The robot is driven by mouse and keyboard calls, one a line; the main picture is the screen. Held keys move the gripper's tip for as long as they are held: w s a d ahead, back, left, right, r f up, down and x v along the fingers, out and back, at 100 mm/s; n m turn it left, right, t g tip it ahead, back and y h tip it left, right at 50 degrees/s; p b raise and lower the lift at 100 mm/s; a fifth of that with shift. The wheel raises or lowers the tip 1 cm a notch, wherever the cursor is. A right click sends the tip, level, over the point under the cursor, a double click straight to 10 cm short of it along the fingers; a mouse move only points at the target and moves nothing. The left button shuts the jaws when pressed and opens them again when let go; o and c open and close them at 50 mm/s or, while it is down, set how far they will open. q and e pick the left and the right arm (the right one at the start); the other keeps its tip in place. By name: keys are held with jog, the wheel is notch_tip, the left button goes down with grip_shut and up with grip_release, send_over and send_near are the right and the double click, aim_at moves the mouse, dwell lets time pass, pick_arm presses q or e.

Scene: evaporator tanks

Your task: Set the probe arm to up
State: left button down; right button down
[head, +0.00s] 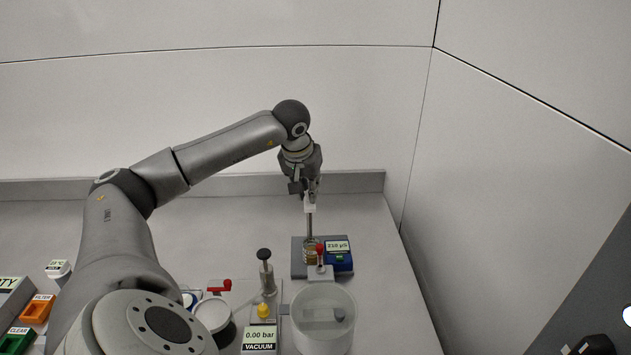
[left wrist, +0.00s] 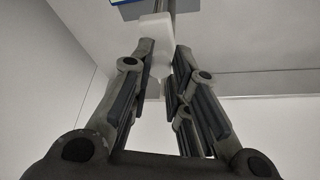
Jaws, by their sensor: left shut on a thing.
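My left gripper (head: 311,190) points down at the back right of the bench, its fingers shut on a white block at the top of the probe arm (head: 309,224). The probe arm is a thin grey upright rod above a grey base plate (head: 298,267). In the left wrist view the white block (left wrist: 154,36) sits between the fingertips (left wrist: 161,60), with the rod beyond it. A small amber vessel (head: 309,252) stands around the rod's lower end; the rod's tip is hard to make out. My right gripper is not in view.
A blue meter (head: 339,262) reading about 210 µS is beside the rod. Walls close the bench behind and right.

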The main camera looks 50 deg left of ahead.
pick_arm(q)
jog(key=shift+w+a+r, duration=0.1)
jog(key=shift+r, duration=0.2)
jog(key=c, duration=1.7)
grip_release()
jog(key=shift+o, duration=1.8)
jog(key=shift+f, duration=0.1)
jog(key=v, duration=1.2)
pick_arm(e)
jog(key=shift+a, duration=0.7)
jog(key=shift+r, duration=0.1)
